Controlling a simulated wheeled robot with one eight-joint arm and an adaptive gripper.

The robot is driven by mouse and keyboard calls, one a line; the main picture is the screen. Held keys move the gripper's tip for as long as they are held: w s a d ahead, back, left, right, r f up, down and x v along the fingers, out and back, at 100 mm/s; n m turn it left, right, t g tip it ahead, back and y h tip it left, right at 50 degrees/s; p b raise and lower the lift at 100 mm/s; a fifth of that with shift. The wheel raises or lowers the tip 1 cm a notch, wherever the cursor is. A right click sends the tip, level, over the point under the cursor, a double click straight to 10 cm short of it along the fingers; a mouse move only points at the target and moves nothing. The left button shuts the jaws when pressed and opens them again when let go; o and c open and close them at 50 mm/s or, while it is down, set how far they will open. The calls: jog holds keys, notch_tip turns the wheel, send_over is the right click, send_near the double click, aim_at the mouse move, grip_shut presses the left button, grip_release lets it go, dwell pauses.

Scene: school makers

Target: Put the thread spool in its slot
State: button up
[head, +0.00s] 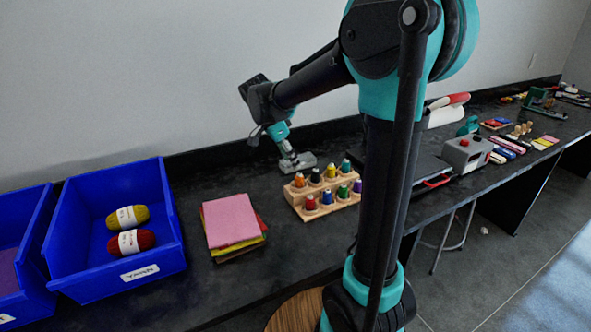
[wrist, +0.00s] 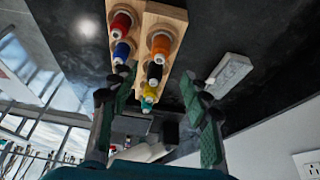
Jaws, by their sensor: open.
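A light wooden rack (head: 321,206) stands on the black bench with several thread spools in two rows. The back row shows an orange spool (head: 299,180), a dark one, a yellow one and a teal one (head: 346,166). The front row shows a red spool (head: 310,202), a blue one (head: 327,197), an olive one and a purple one (head: 357,186). My gripper (head: 292,158) is just behind the rack. In the wrist view its green-padded fingers (wrist: 159,76) are apart, with the rack (wrist: 143,25) beyond them and nothing held. I cannot tell which spool is meant.
A light grey block (wrist: 230,74) lies behind the rack, close to my gripper. Left of the rack are stacked coloured cloth sheets (head: 234,222) and a blue bin (head: 128,276) holding yarn. A grey machine (head: 466,154) stands to the right. Bare bench lies in front of the cloth.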

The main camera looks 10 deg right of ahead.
jog(key=s+d+f+n+t+y, duration=0.1)
jog(key=s+d+f+n, duration=0.1)
jog(key=s+f+n, duration=0.2)
jog(key=s+d+f+n+t+y, duration=0.1)
jog(key=s+f+n, duration=0.4)
jog(key=s, duration=0.5)
jog(key=s+d+f+n+y, duration=0.2)
jog(key=s+d+f+n, duration=0.2)
jog(key=s, duration=0.3)
jog(key=shift+f+n+t, duration=0.4)
jog(key=shift+f+n, duration=0.3)
jog(key=shift+d, duration=0.1)
